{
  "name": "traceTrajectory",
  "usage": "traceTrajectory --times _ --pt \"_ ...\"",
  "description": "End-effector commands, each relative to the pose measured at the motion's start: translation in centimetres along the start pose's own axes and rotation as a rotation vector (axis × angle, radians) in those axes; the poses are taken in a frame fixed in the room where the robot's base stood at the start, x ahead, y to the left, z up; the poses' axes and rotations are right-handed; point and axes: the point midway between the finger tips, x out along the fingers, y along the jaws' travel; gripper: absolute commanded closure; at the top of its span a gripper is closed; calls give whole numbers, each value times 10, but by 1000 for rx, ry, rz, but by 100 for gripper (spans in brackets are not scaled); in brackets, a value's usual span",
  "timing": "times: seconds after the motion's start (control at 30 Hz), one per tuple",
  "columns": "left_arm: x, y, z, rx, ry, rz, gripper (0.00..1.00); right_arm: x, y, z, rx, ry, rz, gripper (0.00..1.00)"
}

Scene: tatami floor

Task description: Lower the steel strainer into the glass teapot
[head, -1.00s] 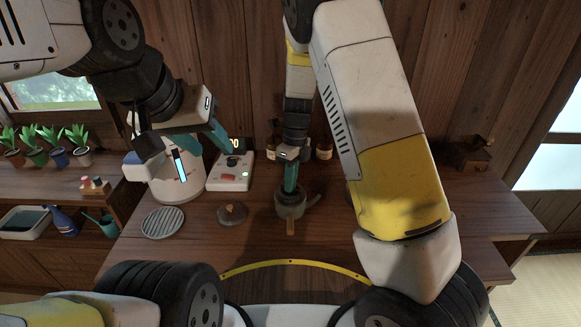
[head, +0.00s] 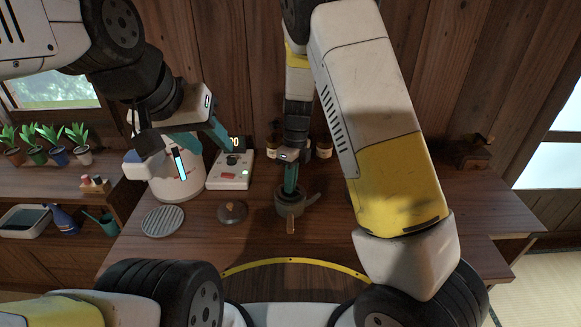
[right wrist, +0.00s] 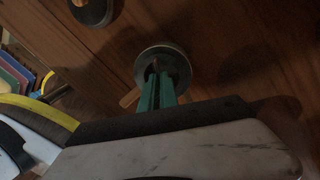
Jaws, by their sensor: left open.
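The teapot (head: 288,207) stands on the wooden table at the centre, with a short spout to the right and a wooden handle towards me. It looks dark grey here. It also shows in the right wrist view as a round rim (right wrist: 183,63). My right gripper (head: 290,190) points straight down with its teal fingertips at the pot's mouth. In the right wrist view its fingers (right wrist: 158,77) are close together over the opening. The strainer cannot be made out; fingers and rim hide what is between and below them. My left gripper (head: 203,158) is open and apart from the pot, by the white kettle.
A dark lid (head: 232,212) and a round slatted trivet (head: 163,221) lie left of the pot. Bottles (head: 324,148) stand behind the pot. My right forearm covers table to the right.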

Motion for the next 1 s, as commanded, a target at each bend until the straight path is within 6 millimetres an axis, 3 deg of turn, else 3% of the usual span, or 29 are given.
traceTrajectory --times 0.23,0.3,0.37,0.67,1.0 --pt "0 0 0 0 0 0 57 1 0 0 0 0 0 100" --pt "0 0 0 0 0 0 57 1 0 0 0 0 0 82" --pt "0 0 0 0 0 0 57 1 0 0 0 0 0 70" --pt "0 0 0 0 0 0 57 -2 0 0 0 0 0 70" --pt "0 0 0 0 0 0 57 -55 -1 1 -1 -2 -3 70"
